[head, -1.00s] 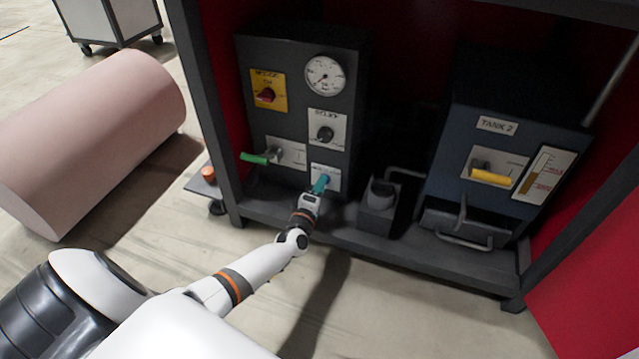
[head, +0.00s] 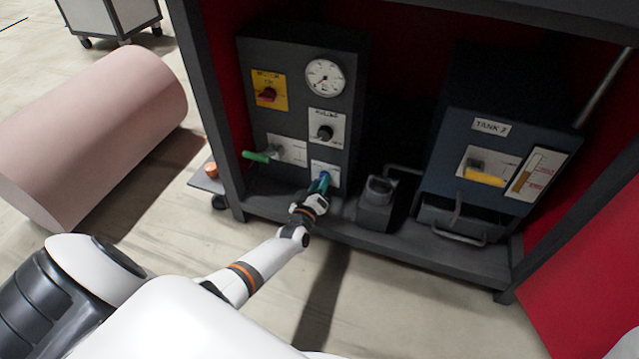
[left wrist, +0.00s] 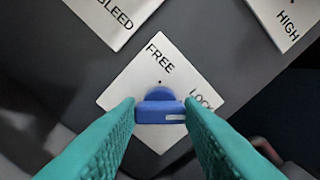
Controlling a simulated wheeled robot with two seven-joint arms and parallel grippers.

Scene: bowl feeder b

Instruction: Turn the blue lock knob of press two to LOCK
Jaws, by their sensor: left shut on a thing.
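The blue lock knob (left wrist: 160,106) sits on a white plate (left wrist: 138,82) marked FREE and LOCK in the left wrist view. My left gripper (left wrist: 160,112) has its teal fingers on both ends of the knob and is shut on it. The knob's bar lies level across that view, its white mark at the right end, on the side of the LOCK word (left wrist: 201,99). In the head view my left gripper (head: 319,184) is at the small plate low on the grey panel (head: 300,100); its fingers mostly hide the knob there. My right gripper is not in view.
The panel also has a green-handled lever (head: 256,156), a black knob (head: 324,132), a red switch (head: 267,94) and a gauge (head: 325,77). A Tank 2 unit (head: 455,150) stands to the right. The frame's lower beam (head: 400,252) runs below my gripper.

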